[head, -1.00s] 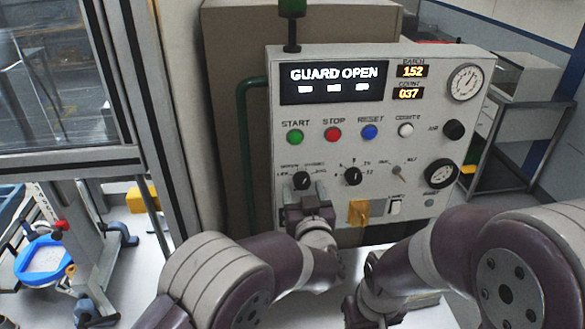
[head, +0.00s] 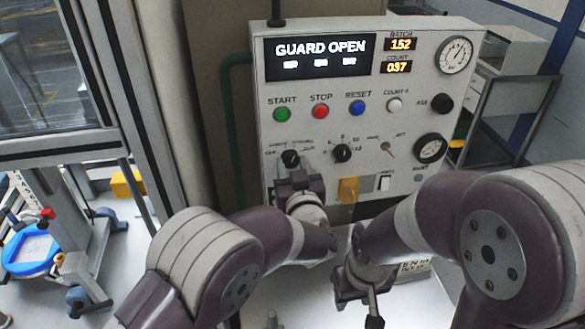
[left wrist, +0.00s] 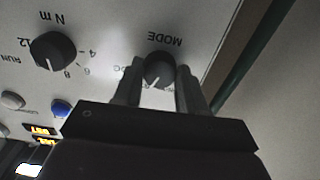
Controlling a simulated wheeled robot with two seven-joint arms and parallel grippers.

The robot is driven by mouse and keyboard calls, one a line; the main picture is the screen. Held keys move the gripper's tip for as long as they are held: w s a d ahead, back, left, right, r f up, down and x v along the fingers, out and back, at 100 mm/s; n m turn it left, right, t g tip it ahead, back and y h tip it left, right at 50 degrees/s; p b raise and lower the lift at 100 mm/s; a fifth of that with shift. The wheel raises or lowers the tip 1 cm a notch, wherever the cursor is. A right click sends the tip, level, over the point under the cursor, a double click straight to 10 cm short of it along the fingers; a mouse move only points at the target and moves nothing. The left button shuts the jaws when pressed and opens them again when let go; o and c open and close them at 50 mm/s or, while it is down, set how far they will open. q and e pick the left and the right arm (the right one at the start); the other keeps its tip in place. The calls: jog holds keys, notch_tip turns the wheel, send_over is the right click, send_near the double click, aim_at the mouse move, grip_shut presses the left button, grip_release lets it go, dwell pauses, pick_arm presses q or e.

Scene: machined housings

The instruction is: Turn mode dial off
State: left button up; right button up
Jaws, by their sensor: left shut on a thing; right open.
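The mode dial (head: 290,158) is a black round knob at the lower left of the grey control panel. In the left wrist view, the MODE label stands beside the dial (left wrist: 160,68), upside down. My left gripper (head: 293,172) is shut on this dial, with one finger on each side of it in the left wrist view (left wrist: 161,80). A pale pointer mark shows on the knob's lower side there. The position labels are partly hidden by the fingers and too blurred to read surely. My right gripper (head: 355,308) is open and empty, low in front of the panel.
The control panel (head: 465,88) carries a GUARD OPEN display (head: 319,54) and start (head: 282,114), stop (head: 320,111) and reset (head: 357,108) buttons. A second black dial (head: 342,153) sits right of the mode dial. A yellow-orange part (head: 348,190) sits below.

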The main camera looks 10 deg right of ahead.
pick_arm(q)
jog(key=n+b, duration=0.6)
jog(key=b, duration=0.2)
jog(key=n+b, duration=0.7)
jog(key=b, duration=0.2)
jog(key=shift+d+f, duration=0.1)
jog(key=shift+f, duration=0.1)
pick_arm(e)
notch_tip(320, 180, down, 18)
jog(key=shift+r, duration=0.15)
pick_arm(q)
jog(key=n+b, duration=0.2)
jog(key=n, duration=0.1)
jog(key=shift+r+b, duration=0.15)
jog(key=shift+b, duration=0.25)
pick_arm(e)
notch_tip(320, 180, down, 3)
jog(key=shift+r, duration=0.2)
pick_arm(q)
jog(key=shift+r+n+b, duration=0.15)
jog(key=shift+n+b, duration=0.45)
jog(key=shift+n, duration=0.2)
pick_arm(e)
jog(key=shift+f, duration=0.55)
pick_arm(q)
jog(key=shift+r, duration=0.1)
